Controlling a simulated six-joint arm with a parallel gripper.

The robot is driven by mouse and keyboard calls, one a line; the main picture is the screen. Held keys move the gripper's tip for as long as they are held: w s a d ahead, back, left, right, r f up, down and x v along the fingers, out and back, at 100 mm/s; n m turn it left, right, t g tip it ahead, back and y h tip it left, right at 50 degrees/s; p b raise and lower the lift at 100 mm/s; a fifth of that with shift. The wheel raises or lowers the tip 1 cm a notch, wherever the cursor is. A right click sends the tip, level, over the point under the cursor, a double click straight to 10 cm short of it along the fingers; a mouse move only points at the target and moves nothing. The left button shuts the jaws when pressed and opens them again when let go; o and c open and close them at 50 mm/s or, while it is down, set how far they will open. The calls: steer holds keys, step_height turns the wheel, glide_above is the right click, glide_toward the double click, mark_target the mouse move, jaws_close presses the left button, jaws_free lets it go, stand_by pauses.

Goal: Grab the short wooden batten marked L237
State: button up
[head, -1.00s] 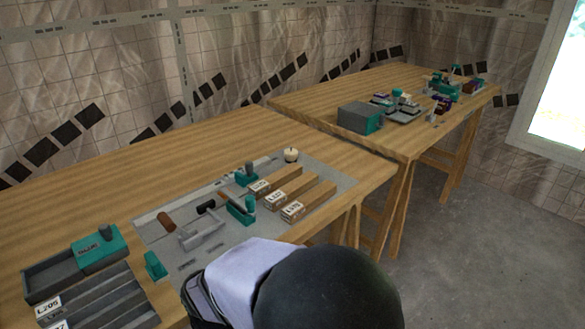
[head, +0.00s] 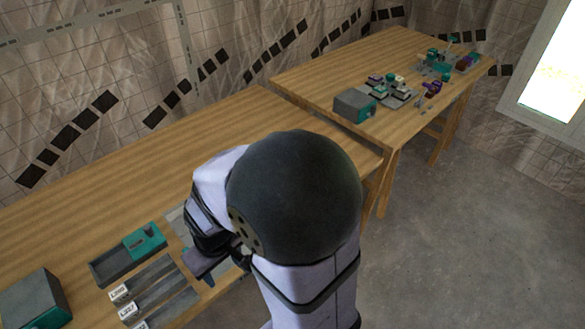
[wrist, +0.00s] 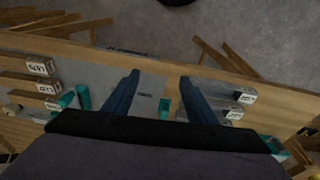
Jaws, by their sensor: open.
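My gripper (wrist: 158,85) is open and empty above the grey mat (wrist: 148,72), its two dark blue fingers spread wide. Three wooden battens lie side by side at the left of the wrist view: an outer one (wrist: 17,60), a middle one (wrist: 18,80) and an inner one (wrist: 25,96). Each of the first two has a white end label. The outer label looks like L175; the middle label is too small to read surely, so I cannot tell which is L237. The battens are well to the side of my fingers. In the head view my arm hides them.
Grey slotted pieces with white labels (head: 120,293) lie beside a grey and teal tray (head: 112,266) on the wooden table (head: 90,215). A grey and teal box (head: 35,298) stands at lower left. A second table (head: 300,75) holds more items.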

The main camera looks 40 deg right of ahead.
steer(key=w+d+r+n+h+p, duration=0.1)
steer(key=w+d+r+n+p, duration=0.3)
steer(key=r+p, duration=0.75)
steer(key=w+d+f+n+h, duration=0.2)
steer(key=w+d+f+n, duration=0.1)
steer(key=d, duration=0.5)
steer(key=w+d+f+n+g+h, duration=0.1)
steer(key=w+d+f+n+h, duration=0.2)
steer(key=d+f+n, duration=0.3)
steer(key=w+d+f+n+h+p, duration=0.1)
steer(key=w+d+f+n+h, duration=0.1)
steer(key=d, duration=0.8)
steer(key=shift+w+d+f+n+h, duration=0.1)
steer(key=shift+w+f+n, duration=0.25)
steer(key=shift+f, duration=0.25)
steer(key=shift+w+d+f+n+h, duration=0.1)
steer(key=shift+w+f+n, duration=0.15)
steer(key=shift+f+n, duration=0.3)
steer(key=shift+w+d+f+n+h, duration=0.1)
steer(key=shift+w+f+n, duration=0.2)
steer(key=shift+f, duration=0.4)
steer(key=shift+w+d+f+n, duration=0.15)
steer(key=shift+d+f+n, duration=0.1)
steer(key=shift+d+n, duration=0.1)
steer(key=shift+b+x, duration=1.5)
steer(key=shift+x, duration=2.05)
steer(key=shift+d, duration=0.1)
steer(key=shift+r, duration=0.1)
steer(key=c, duration=1.2)
